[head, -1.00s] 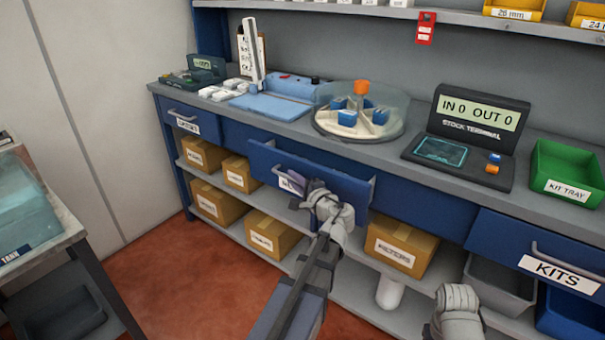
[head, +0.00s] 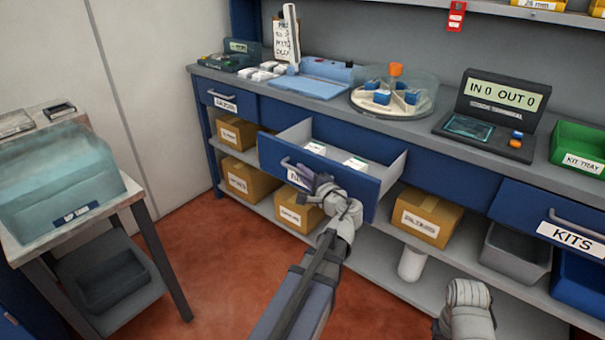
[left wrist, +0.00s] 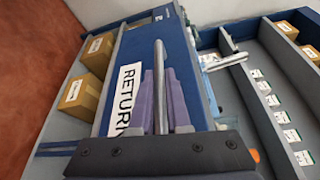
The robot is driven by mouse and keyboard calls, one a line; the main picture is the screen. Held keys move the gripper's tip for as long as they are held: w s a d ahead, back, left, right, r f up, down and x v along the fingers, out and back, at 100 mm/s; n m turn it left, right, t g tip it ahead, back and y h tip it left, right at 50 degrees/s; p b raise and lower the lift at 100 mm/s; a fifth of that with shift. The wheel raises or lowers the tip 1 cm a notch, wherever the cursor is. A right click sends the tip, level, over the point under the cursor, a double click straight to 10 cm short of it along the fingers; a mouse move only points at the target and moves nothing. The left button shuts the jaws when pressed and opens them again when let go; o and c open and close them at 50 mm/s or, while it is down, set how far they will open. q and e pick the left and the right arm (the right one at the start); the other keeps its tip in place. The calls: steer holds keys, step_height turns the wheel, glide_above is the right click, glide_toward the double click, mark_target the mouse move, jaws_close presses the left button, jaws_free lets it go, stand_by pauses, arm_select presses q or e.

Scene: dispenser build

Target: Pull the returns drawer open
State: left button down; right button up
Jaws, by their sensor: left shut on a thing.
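The returns drawer (head: 340,183) is a blue-fronted drawer in the middle of the bench, pulled well out, with small white boxes (head: 355,163) inside. Its white label reads "RETURN" in the left wrist view (left wrist: 125,92), partly cut off by the gripper. My left gripper (head: 312,183) is at the drawer front, shut on the metal handle (left wrist: 159,70), which runs between its purple fingers. My right arm's end (head: 465,305) is low at the bottom right of the head view; its fingers do not show.
A shut drawer (head: 222,102) is on the left and the KITS drawer (head: 555,225) on the right. Cardboard boxes (head: 427,215) stand on the shelf below. A side table with a clear tank (head: 60,185) stands left. Red floor is free in front.

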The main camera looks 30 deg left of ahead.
arm_select(q)
steer(key=c, duration=0.9)
jaws_free()
steer(key=v, duration=0.7)
steer(key=shift+s+d+p, duration=0.15)
steer(key=shift+d+p, duration=0.15)
steer(key=shift+d, duration=0.1)
